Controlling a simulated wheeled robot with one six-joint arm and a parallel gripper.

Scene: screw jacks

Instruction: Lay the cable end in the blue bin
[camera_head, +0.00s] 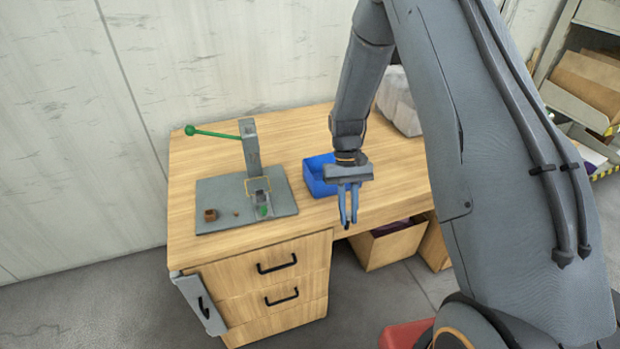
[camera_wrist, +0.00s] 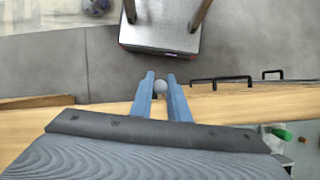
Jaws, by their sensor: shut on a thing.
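The blue bin (camera_head: 313,182) stands on the wooden desk, near its front edge and partly behind my gripper. My gripper (camera_head: 347,221) points down at the desk's front edge, in front and to the right of the bin. In the wrist view my gripper (camera_wrist: 160,76) has its two blue fingers close around a small round grey piece (camera_wrist: 160,87), which looks like the cable end. In the head view only a small dark bit shows between the fingertips. The bin does not show in the wrist view, and I cannot see inside it clearly.
A cardboard box (camera_head: 390,245) is below the desk front.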

